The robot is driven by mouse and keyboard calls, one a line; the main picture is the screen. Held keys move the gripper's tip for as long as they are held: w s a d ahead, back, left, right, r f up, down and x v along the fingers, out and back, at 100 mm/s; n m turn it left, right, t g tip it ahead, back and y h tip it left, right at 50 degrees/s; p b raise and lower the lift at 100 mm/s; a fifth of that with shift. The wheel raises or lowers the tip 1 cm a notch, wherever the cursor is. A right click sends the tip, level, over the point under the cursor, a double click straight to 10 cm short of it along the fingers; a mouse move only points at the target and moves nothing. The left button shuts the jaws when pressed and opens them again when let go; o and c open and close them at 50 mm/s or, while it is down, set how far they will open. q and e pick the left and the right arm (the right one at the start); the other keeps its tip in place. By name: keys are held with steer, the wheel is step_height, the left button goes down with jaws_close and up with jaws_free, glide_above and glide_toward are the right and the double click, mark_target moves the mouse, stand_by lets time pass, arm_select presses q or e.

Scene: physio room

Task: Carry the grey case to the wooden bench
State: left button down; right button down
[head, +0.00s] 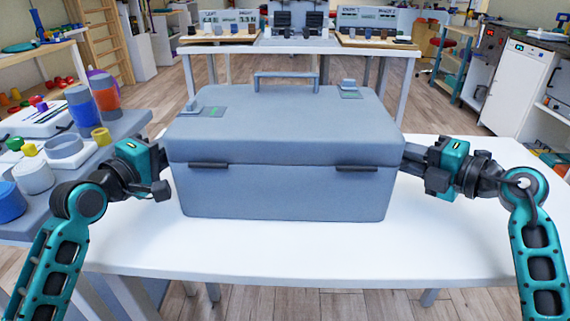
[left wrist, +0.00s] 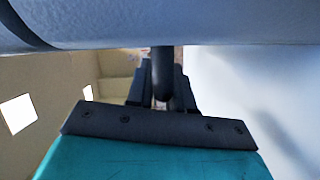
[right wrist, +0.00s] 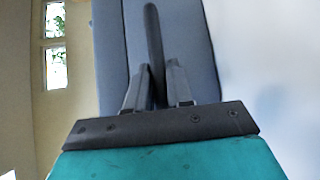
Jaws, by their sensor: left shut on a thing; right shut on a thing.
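The grey case (head: 280,190) is a large box with a lid, a top handle and two dark front latches. It is over the white table (head: 330,255); I cannot tell whether its base touches the top. My left gripper (head: 165,172) is at the case's left side, shut on a dark side handle, which shows in the left wrist view (left wrist: 161,75). My right gripper (head: 408,160) is at the right side, shut on the other dark handle, seen in the right wrist view (right wrist: 154,50). I cannot make out the wooden bench for certain.
A grey surface (head: 120,125) at the left holds bottles, rolls and tubs close to my left arm. Another table (head: 300,46) with small labelled stations stands behind. Wooden floor (head: 445,105) shows at the right, before a white cabinet (head: 520,85).

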stand_by(0.4)
